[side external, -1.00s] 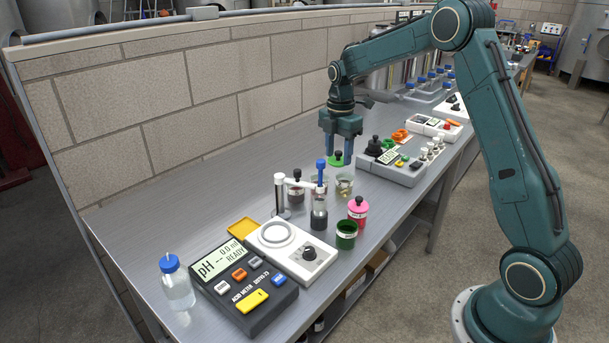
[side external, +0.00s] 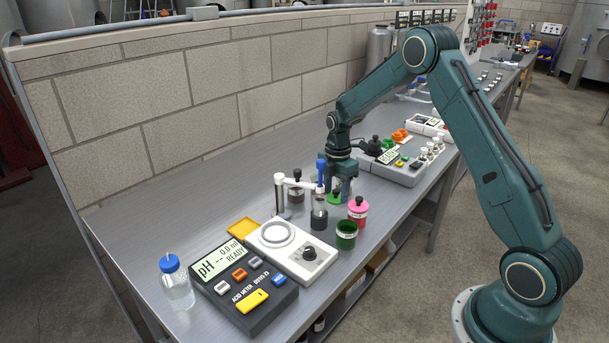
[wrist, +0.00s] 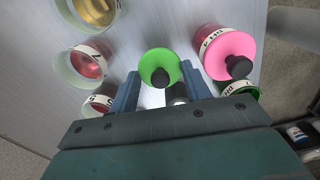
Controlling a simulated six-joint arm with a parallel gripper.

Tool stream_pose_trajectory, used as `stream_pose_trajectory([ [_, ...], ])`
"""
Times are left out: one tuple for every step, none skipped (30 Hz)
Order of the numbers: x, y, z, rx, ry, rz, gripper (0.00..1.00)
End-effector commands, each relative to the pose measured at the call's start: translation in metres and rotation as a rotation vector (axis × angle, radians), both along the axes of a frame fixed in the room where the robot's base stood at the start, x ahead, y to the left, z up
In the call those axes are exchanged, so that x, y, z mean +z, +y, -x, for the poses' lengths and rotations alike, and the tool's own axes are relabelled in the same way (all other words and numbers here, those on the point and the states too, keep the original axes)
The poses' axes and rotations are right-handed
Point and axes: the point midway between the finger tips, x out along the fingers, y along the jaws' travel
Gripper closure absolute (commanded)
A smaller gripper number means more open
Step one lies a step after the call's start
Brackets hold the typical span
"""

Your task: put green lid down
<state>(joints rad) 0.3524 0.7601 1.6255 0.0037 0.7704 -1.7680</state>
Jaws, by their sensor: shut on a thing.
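The green lid (wrist: 158,62) with its black knob is between my gripper's fingers (wrist: 160,74) in the wrist view. My gripper is shut on it. In the side external view the lid (side external: 334,199) shows low at my gripper (side external: 341,190), between the stirrer stand and the pink-lidded jar. It is close to the bench top; I cannot tell whether it touches.
The pink-lidded jar (wrist: 228,54) stands close on the right in the wrist view. Open glass jars with yellow (wrist: 95,12) and red (wrist: 88,64) contents stand on the left. The pH meter (side external: 243,285) is nearer the camera.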

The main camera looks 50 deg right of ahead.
Motion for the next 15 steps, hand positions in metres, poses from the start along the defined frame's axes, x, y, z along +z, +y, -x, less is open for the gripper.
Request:
stream_pose_trajectory([
  [-0.003,0.000,0.001,0.000,0.002,0.000,0.73],
  [-0.006,0.000,0.001,0.000,0.003,0.000,0.73],
  [-0.010,0.000,0.001,0.000,0.003,0.000,0.73],
  [-0.013,0.000,0.001,0.000,0.003,0.000,0.73],
  [-0.017,0.000,0.001,0.000,0.004,-0.002,0.73],
  [-0.022,0.000,0.001,0.000,0.004,-0.002,0.73],
  [-0.025,0.000,0.001,0.000,0.003,-0.001,0.73],
  [-0.029,0.000,0.001,0.000,0.003,0.000,0.73],
  [-0.033,0.000,0.001,0.000,0.004,-0.001,0.73],
  [-0.036,0.000,0.001,0.000,0.003,0.000,0.73],
  [-0.038,0.000,0.001,0.000,0.003,0.000,0.73],
  [-0.039,0.000,0.000,0.000,0.001,0.000,0.73],
  [-0.040,0.000,0.000,0.000,0.001,0.000,0.73],
  [-0.041,0.000,0.000,0.000,0.000,0.000,0.73],
  [-0.041,0.000,0.000,0.000,0.000,0.000,0.73],
])
